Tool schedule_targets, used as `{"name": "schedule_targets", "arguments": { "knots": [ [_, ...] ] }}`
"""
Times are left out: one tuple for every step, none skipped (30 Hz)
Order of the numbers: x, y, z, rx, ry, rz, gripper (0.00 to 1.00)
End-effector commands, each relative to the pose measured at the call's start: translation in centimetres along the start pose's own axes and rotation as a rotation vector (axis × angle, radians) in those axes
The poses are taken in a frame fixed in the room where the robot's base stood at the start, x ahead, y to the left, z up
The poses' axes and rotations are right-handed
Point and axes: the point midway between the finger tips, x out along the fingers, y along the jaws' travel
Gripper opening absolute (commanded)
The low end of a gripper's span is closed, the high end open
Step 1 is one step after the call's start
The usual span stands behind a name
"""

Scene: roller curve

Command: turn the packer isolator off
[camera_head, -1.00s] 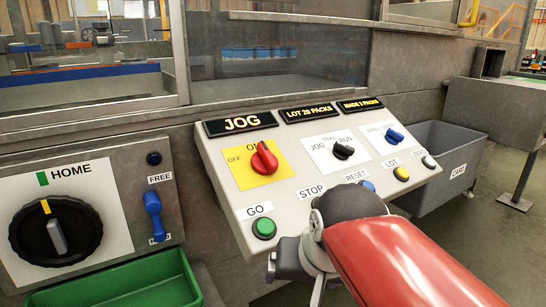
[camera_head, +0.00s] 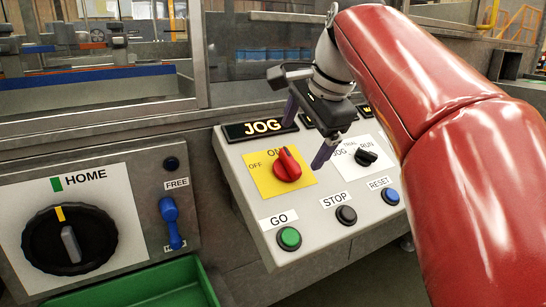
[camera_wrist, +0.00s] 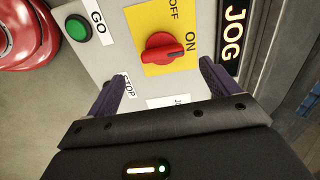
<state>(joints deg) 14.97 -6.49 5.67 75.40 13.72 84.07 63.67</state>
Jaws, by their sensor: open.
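The isolator is a red rotary knob (camera_head: 287,164) on a yellow plate (camera_head: 261,178) at the left of the sloped grey panel. Its handle points up toward the ON label, with OFF to the left. In the wrist view the knob (camera_wrist: 163,52) also points toward ON. My gripper (camera_head: 306,132) is open and empty, just above and to the right of the knob, not touching it. In the wrist view its two purple fingers (camera_wrist: 161,80) are spread apart, with the knob beyond the gap between them.
Below the knob are a green GO button (camera_head: 289,238), a dark STOP button (camera_head: 347,215) and a blue RESET button (camera_head: 391,196). A black JOG/RUN selector (camera_head: 366,157) is to the right. At left are a HOME dial (camera_head: 69,241) and a blue FREE lever (camera_head: 170,222). A green bin (camera_head: 150,287) sits below.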

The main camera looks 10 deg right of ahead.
Motion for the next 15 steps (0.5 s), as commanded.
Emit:
{"name": "schedule_targets", "arguments": {
  "knots": [
    [0.0, -0.2, -0.1, 0.013, -0.002, -0.002, 0.87],
    [0.1, -0.3, -0.1, 0.018, -0.003, -0.002, 0.87],
    [0.4, -0.3, -0.2, 0.022, -0.004, -0.001, 0.87],
    [0.8, -0.3, -0.1, 0.023, -0.005, 0.0, 0.87],
    [1.2, -0.3, -0.1, 0.023, -0.006, 0.001, 0.87],
    [1.8, -0.2, -0.1, 0.022, -0.005, 0.0, 0.87],
    [2.3, -0.2, -0.1, 0.022, -0.005, 0.0, 0.87],
    [2.8, -0.2, -0.1, 0.021, -0.006, 0.002, 0.87],
    [3.5, -0.2, -0.1, 0.021, -0.005, 0.0, 0.87],
    [4.0, -0.2, -0.1, 0.021, -0.006, 0.001, 0.87],
    [4.5, -0.2, -0.1, 0.021, -0.005, 0.001, 0.87],
    [5.1, -0.2, -0.1, 0.021, -0.005, 0.0, 0.87],
    [5.5, -0.2, -0.1, 0.02, -0.004, 0.0, 0.87],
    [5.9, -0.2, -0.1, 0.02, -0.004, 0.0, 0.87],
    [6.3, -0.2, -0.1, 0.02, -0.004, 0.0, 0.87]
  ]
}}
